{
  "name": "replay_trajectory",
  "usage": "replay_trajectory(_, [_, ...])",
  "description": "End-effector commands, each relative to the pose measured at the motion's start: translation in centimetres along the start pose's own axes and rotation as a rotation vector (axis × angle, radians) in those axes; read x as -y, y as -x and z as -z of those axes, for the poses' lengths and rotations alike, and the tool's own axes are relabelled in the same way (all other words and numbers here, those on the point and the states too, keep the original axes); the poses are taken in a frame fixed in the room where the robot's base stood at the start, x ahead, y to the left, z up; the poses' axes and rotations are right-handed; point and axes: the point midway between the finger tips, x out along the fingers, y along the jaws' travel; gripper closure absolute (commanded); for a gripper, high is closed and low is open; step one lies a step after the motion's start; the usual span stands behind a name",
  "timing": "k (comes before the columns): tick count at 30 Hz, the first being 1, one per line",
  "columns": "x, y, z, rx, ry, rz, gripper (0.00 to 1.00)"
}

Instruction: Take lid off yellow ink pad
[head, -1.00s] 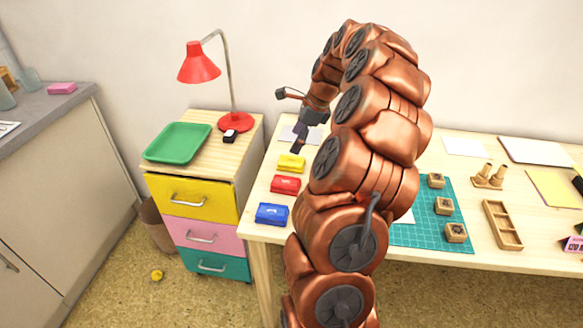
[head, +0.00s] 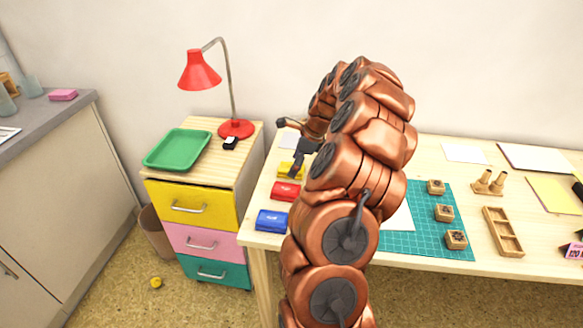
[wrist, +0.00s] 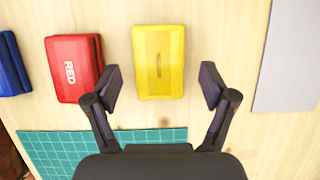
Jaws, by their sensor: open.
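The yellow ink pad (wrist: 158,62) lies closed on the table in the wrist view, its lid on top. In the head view the yellow ink pad (head: 287,171) is partly hidden by my gripper. My gripper (wrist: 161,88) is open and empty. Its two fingers stand apart to the left and right of the pad's near part, seemingly above the table. In the head view my gripper (head: 297,168) is over the pad's right side; the gap between them cannot be told.
A red ink pad (wrist: 73,68) lies close left of the yellow one, near my left finger. A blue ink pad (head: 271,220) is farther along. A teal cutting mat (wrist: 60,150) and a grey sheet (wrist: 290,55) lie nearby. Bare wood surrounds the yellow pad.

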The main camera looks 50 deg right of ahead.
Motion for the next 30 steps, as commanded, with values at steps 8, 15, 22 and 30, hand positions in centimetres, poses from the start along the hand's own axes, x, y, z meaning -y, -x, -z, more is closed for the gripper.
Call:
replay_trajectory(8, [0.00,-0.08,-0.02,0.000,0.000,0.000,0.25])
replay_trajectory(15, [-0.01,-0.08,-0.02,0.000,0.000,0.000,0.50])
replay_trajectory(22, [-0.02,-0.08,-0.02,0.000,0.000,0.000,0.65])
replay_trajectory(30, [0.00,0.39,-0.21,0.000,0.001,0.000,0.65])
